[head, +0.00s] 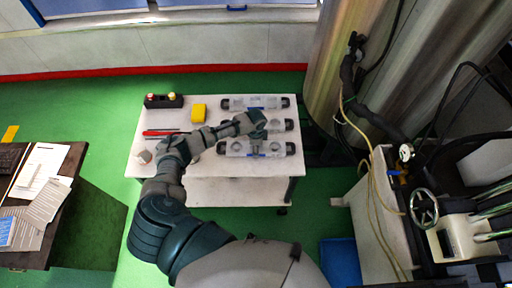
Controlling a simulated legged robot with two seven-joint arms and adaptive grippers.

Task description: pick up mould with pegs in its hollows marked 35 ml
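Three pale moulds with dark ends lie in rows at the right of the white table (205,165): a far mould (238,103), a middle mould (280,126) and a near mould (277,149). Each shows round shapes along its top; pegs and volume marks are too small to tell. My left gripper (257,121) is over the middle mould and hides its left part. I cannot tell whether it touches the mould or whether its fingers are open or shut. My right gripper is not in view.
A yellow block (198,113), a dark holder (164,101) with two coloured caps, a red tool (158,133) and a small whitish object (144,157) are on the table's left half. A large metal tank (335,80) stands close right; a blue bin (340,262) is on the floor.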

